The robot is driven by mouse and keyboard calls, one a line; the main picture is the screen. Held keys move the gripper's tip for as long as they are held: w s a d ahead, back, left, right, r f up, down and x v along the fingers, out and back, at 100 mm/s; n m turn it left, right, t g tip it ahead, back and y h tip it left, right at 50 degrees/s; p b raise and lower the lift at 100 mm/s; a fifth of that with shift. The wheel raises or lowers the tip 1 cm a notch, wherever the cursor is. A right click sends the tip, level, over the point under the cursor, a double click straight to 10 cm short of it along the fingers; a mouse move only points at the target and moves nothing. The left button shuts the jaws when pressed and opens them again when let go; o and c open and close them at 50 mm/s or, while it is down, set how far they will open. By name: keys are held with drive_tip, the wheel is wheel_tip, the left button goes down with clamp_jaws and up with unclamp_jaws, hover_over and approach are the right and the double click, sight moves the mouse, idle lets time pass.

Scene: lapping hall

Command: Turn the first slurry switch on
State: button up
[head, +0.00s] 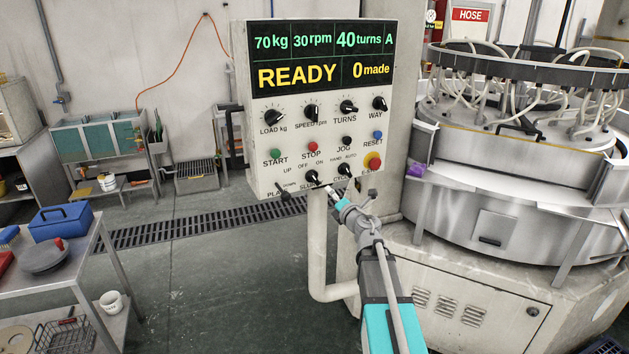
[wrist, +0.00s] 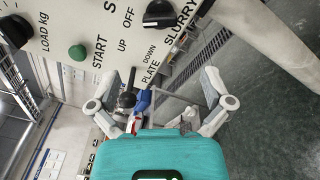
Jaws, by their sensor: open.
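The slurry switch (head: 312,177) is a black knob low on the control panel, under the OFF and ON marks. Its setting is too small to tell in the head view. In the wrist view the black slurry knob (wrist: 158,13) is at the top edge, beside the word SLURRY and near OFF, partly cut off. My gripper (head: 330,191) is just below and right of the knob in the head view, partly covering the SLURRY label. In the wrist view my gripper (wrist: 172,78) has its fingers spread apart with nothing held; the knob lies beyond the fingertips, not between them.
The panel's display (head: 322,57) reads READY and 0 made. The CYCLE knob (head: 344,169) and red emergency stop (head: 373,161) are close on the right; the plate switch (head: 285,196) is left. A lapping machine (head: 500,210) stands right, a tool table (head: 90,240) left.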

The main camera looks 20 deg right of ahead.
sight(316, 180)
drive_tip(key=w, duration=0.4)
drive_tip(key=w+a, duration=0.1)
drive_tip(key=w, duration=0.8)
drive_tip(key=shift+w+a, duration=0.1)
drive_tip(key=shift+a, duration=0.3)
drive_tip(key=c, duration=1)
drive_tip(key=shift+m, duration=0.5)
drive_tip(key=m, duration=1.1)
